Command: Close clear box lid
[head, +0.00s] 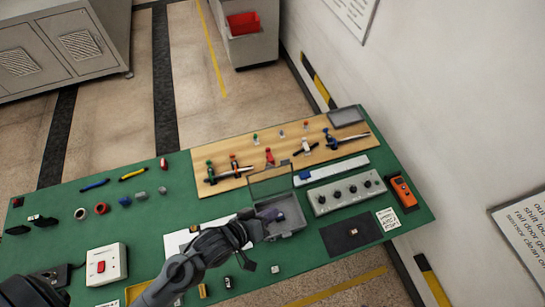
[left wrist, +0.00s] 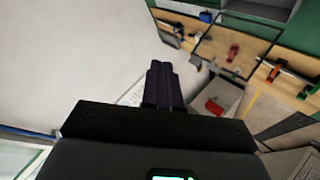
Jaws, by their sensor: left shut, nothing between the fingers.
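The clear box (head: 290,221) stands on the green table with its grey tray open. Its see-through lid (head: 271,182) is raised upright at the back edge. In the left wrist view, the box (left wrist: 262,7) is cut off at the top edge, and the dark-framed lid (left wrist: 222,49) shows below it. My right gripper is not in view.
A wooden board (head: 232,156) with clamps lies behind the box. A grey knob panel (head: 346,193) and an orange device (head: 402,191) stand to the right. A white switch box (head: 106,264) is at left. Green table is bare between the switch box and the small parts behind it.

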